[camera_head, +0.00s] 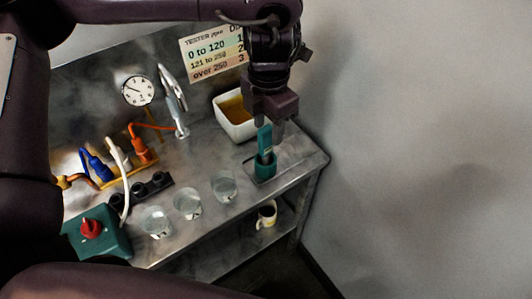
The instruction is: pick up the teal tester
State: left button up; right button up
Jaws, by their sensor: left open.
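The teal tester (265,137) stands upright in a dark teal holder (265,167) near the right end of the metal bench. My left gripper (270,126) is directly above it, pointing down. Its jaws are open, with the fingers around or just in front of the tester's top, which they partly hide. I cannot tell whether the fingers touch it. My right gripper is not in view.
A white basin (234,115) with amber liquid stands just behind the tester. Several glasses of clear liquid, including one (223,186), line the bench's front. A teal box with a red knob (91,228) is at left. A mug (266,214) sits on the lower shelf.

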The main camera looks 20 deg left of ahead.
aim_at(266, 143)
pick_arm(q)
jog(key=shift+w+a+f, duration=0.1)
jog(key=shift+w+f, duration=0.05)
jog(key=shift+f, duration=0.45)
jog(key=shift+w+f, duration=0.1)
jog(key=shift+f, duration=0.45)
jog(key=f, duration=0.4)
jog(key=shift+w+a+f+p, duration=0.1)
jog(key=shift+w+a+p, duration=0.1)
jog(key=shift+a+p, duration=0.2)
jog(key=shift+d+f, duration=0.1)
jog(key=shift+f, duration=0.3)
jog(key=shift+c, duration=1.3)
grip_shut()
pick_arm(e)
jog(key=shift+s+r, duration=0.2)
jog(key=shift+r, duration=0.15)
